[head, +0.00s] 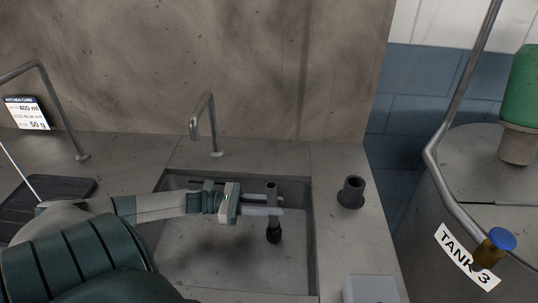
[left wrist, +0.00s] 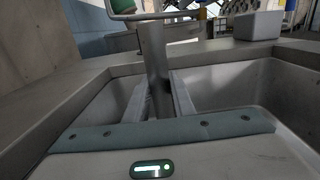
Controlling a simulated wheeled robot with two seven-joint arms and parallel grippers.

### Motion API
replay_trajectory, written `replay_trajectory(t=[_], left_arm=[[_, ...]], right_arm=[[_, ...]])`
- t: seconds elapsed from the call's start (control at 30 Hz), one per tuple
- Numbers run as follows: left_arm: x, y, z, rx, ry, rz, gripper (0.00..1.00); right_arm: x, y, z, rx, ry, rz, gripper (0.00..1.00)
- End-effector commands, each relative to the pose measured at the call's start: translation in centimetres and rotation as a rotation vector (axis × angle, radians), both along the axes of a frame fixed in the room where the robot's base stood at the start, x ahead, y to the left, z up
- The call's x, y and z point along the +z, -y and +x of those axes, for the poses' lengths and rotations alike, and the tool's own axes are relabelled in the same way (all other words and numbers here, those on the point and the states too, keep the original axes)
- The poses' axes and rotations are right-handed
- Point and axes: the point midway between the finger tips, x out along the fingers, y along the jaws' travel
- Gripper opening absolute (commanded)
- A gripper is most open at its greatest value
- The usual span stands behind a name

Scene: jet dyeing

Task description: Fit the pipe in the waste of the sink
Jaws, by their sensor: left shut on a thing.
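The grey pipe (head: 272,190) stands roughly upright over the sink basin (head: 195,262), towards its right side. My left gripper (head: 268,206) reaches in from the left and is shut on the pipe below its top end. In the left wrist view the pipe (left wrist: 153,55) rises between the two fingers of my left gripper (left wrist: 160,98). A black round part (head: 274,235) shows at the pipe's lower end. I cannot tell whether it is the sink's waste or part of the pipe, nor whether the pipe touches the sink floor. My right gripper is not in view.
A dark hollow cylinder (head: 351,192) stands on the counter right of the sink. A pale box (head: 370,289) is at the front right. A tap (head: 212,125) rises behind the basin. A tank (head: 460,215) with a slanting pipe stands farther right.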

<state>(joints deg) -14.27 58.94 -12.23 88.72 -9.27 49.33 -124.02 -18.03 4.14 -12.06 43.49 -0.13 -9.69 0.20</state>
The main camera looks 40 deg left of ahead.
Motion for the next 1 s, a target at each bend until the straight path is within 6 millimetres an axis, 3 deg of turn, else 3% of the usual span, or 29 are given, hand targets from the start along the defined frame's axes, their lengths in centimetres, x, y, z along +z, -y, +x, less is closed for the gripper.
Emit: replay_trajectory(t=[0.03,1.0], left_arm=[[-0.6,0.1,0.1,-0.001,0.003,-0.002,0.00],[-0.2,0.5,0.3,-0.005,-0.044,0.057,0.00]], right_arm=[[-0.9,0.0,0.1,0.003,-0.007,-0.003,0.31],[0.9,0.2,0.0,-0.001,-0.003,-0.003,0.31]])
